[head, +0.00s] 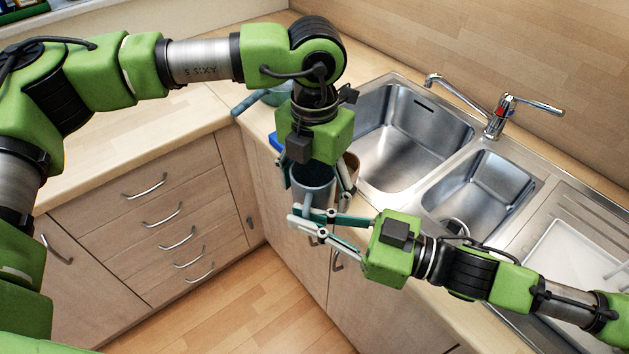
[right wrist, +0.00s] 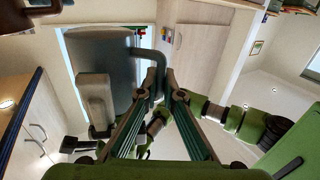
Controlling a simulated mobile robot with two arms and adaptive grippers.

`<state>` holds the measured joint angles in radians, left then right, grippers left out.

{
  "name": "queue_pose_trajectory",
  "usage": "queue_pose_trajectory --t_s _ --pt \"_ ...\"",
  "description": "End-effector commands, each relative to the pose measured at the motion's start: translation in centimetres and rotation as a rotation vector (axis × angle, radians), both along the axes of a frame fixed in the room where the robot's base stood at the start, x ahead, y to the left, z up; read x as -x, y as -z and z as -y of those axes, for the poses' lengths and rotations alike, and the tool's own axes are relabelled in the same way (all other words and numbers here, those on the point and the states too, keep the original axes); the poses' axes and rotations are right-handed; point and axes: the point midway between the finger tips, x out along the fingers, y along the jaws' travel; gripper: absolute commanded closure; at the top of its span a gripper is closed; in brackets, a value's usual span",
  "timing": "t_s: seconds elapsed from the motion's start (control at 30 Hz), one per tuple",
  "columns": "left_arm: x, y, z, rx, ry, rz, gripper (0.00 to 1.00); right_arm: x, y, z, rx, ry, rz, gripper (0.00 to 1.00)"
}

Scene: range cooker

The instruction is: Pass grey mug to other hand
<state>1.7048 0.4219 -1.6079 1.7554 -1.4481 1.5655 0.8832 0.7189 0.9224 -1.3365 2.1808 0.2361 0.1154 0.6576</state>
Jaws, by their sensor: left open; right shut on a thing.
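The grey mug (head: 312,186) is held in the air in front of the counter edge by the sink. My right gripper (head: 300,217) reaches in from the right and is shut on the mug. In the right wrist view, the mug (right wrist: 97,65) is at the left, and its handle (right wrist: 150,57) lies at the tips of the right gripper (right wrist: 160,82). My left gripper (head: 316,178) comes down from above with its fingers open on either side of the mug. Whether those fingers touch it I cannot tell.
The steel double sink (head: 408,140) with a tap (head: 494,120) is behind and to the right. A brown object (head: 352,164), a blue object (head: 277,143) and a teal pan-like item (head: 278,95) are on the counter, partly hidden. Drawers (head: 165,215) are below left.

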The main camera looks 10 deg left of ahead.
Motion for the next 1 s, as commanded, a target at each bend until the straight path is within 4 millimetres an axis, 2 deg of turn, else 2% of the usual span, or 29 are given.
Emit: queue_pose_trajectory --t_s 0.13,0.3,0.33,0.37,0.4,0.47,0.77,0.87,1.0 --pt "0.0 0.0 0.0 0.000 0.000 0.000 0.31 0.0 -0.1 0.0 -0.001 -0.001 0.002 1.00" --pt "0.0 0.0 0.0 0.000 0.000 -0.001 0.75 0.0 -0.1 0.0 -0.002 -0.001 0.003 1.00" --pt "0.0 0.0 0.0 0.000 0.000 -0.001 0.79 0.0 -0.1 0.0 -0.002 -0.001 0.003 1.00" --pt "0.0 0.0 0.0 0.000 0.000 -0.001 0.79 0.0 -0.1 0.0 -0.002 -0.001 0.003 1.00" --pt "0.0 -0.1 0.0 0.002 0.000 -0.001 0.80 0.0 -0.1 0.0 -0.002 -0.001 0.004 0.85" --pt "0.0 -0.1 0.0 0.001 0.000 0.000 0.80 0.0 -0.1 0.0 -0.001 -0.001 0.003 0.74" --pt "0.1 -0.1 0.1 0.001 0.001 -0.002 0.80 -0.1 0.0 0.2 0.001 0.002 0.001 0.74" --pt "0.1 -0.1 0.1 0.001 0.001 -0.002 0.80 0.1 0.1 1.0 0.003 0.004 0.000 0.74" --pt "0.1 -0.1 0.0 0.000 0.001 -0.001 0.80 0.6 0.1 3.0 0.005 0.005 0.000 0.74"
